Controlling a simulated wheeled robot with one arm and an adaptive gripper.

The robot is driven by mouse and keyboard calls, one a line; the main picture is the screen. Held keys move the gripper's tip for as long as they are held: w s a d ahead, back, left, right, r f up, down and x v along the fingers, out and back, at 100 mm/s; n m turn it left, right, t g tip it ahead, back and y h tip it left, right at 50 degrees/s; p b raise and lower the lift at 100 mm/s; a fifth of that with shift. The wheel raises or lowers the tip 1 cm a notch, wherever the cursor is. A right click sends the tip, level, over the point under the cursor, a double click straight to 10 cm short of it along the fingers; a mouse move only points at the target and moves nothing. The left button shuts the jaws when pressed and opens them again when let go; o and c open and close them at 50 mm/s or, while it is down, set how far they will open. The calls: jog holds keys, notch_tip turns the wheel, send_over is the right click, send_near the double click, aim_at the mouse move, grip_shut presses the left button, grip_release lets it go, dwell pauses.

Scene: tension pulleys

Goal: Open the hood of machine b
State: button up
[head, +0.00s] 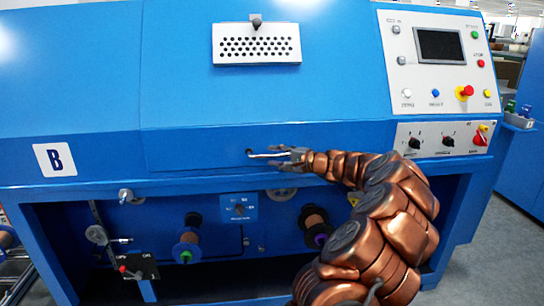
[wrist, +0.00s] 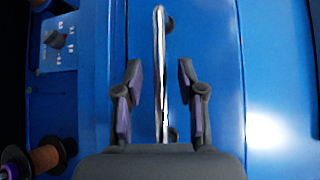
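Machine B is the large blue machine, marked by a white label with a "B" (head: 55,159) on its left. Its blue hood (head: 190,85) appears closed, its sloping front lying flush. A chrome bar handle (head: 262,154) runs across the hood's lower front; it also shows in the wrist view (wrist: 160,50) as an upright bar. My gripper (head: 284,157) is at the right part of the handle. In the wrist view my gripper (wrist: 159,68) is open, with one finger on each side of the bar and gaps between. I cannot tell whether the fingers reach past the bar in depth.
A perforated white plate (head: 257,44) is on the hood. A control panel (head: 441,58) with screen and buttons is at right, with rotary switches (head: 447,141) below. Under the hood are spools (head: 187,250) and (head: 316,228) in an open recess. Grey floor (head: 495,255) is clear at right.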

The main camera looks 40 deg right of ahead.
jog(key=shift+w+a+f, duration=0.15)
jog(key=shift+w, duration=0.75)
grip_shut()
